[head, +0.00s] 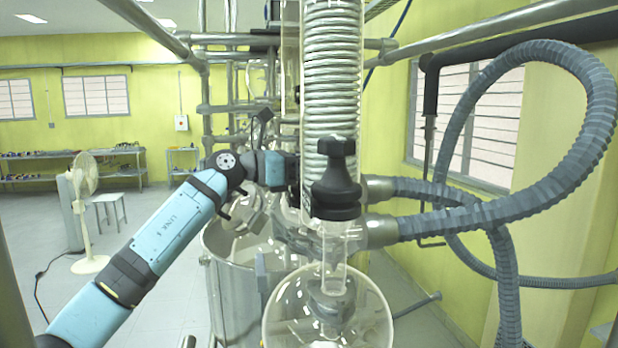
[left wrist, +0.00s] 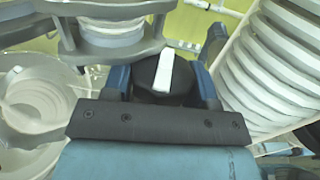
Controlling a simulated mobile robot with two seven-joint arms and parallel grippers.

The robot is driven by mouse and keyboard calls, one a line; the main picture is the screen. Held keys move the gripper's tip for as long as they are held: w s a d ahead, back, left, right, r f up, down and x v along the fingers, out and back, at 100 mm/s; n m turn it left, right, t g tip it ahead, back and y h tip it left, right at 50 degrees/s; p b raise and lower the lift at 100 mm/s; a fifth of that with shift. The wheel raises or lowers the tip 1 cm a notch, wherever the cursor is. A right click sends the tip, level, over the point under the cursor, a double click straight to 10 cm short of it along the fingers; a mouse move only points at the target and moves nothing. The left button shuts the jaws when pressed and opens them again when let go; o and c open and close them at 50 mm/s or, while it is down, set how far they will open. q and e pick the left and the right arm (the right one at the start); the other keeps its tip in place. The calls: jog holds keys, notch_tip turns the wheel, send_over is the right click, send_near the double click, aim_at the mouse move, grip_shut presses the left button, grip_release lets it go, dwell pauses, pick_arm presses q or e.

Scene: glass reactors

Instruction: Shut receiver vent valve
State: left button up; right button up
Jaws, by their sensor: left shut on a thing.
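A black valve knob (left wrist: 150,73) with a white pointer bar (left wrist: 165,70) sits between the two blue fingers of my left gripper (left wrist: 161,84) in the left wrist view. The gripper is shut on this knob, and the bar stands nearly upright, leaning slightly right. In the head view my left arm reaches in from the left, and the gripper (head: 287,172) ends behind the glass column; its fingertips and the gripped knob are hidden there. A larger black knob (head: 336,185) stands in front of the column, above the round glass receiver flask (head: 285,318). My right gripper is not in view.
The coiled glass condenser (head: 332,70) rises close to my gripper. Grey corrugated hoses (head: 470,215) loop out to the right. A metal vessel (head: 230,280) and frame pipes (head: 206,110) stand behind. The floor at left is open around a fan (head: 85,190).

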pick_arm(q)
jog(key=shift+f+m+g+b, duration=0.15)
jog(key=shift+m+g+b, duration=0.2)
jog(key=shift+g, duration=0.25)
jog(key=shift+m+g+h, duration=0.3)
jog(key=shift+m+g, duration=0.35)
jog(key=shift+g, duration=0.25)
jog(key=shift+m+g+b, duration=0.3)
jog(key=shift+m+g, duration=0.7)
jog(key=shift+g, duration=0.6)
jog(key=o, duration=0.9)
